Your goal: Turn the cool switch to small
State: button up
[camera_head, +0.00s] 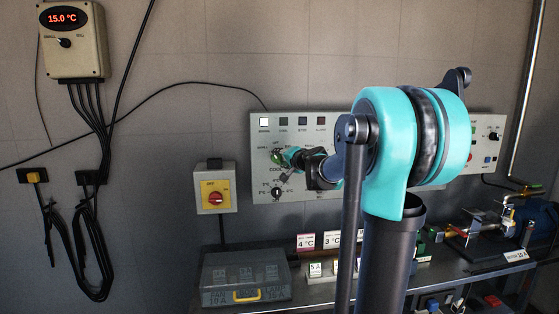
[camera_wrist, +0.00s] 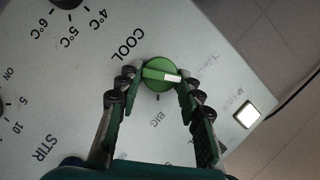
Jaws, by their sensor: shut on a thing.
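The cool switch is a round green knob (camera_wrist: 158,75) with a white pointer mark, on a pale panel (camera_head: 340,125) beside the word COOL. My gripper (camera_wrist: 158,82) is shut on the knob, a finger on each side of it. In the wrist view the white mark points right, toward faint lettering that I cannot read for sure. The word BIG stands below the knob in that view.
A lit white square lamp (camera_wrist: 247,114) is near the panel edge. A black temperature dial (camera_head: 277,192) is below the knob. A bench with a grey case (camera_head: 245,276) and small parts stands below.

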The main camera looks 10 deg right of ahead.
jog(key=shift+a+r+n+g+h, duration=0.15)
jog(key=shift+n+g+h, duration=0.15)
jog(key=shift+n+h, duration=0.75)
jog(key=shift+n+y, duration=0.25)
jog(key=shift+n, duration=0.1)
jog(key=o, duration=1.2)
jog(key=shift+c, duration=0.2)
jog(key=shift+s, duration=0.15)
jog(key=v, duration=1.1)
jog(key=shift+s, duration=0.3)
jog(key=shift+r, duration=0.15)
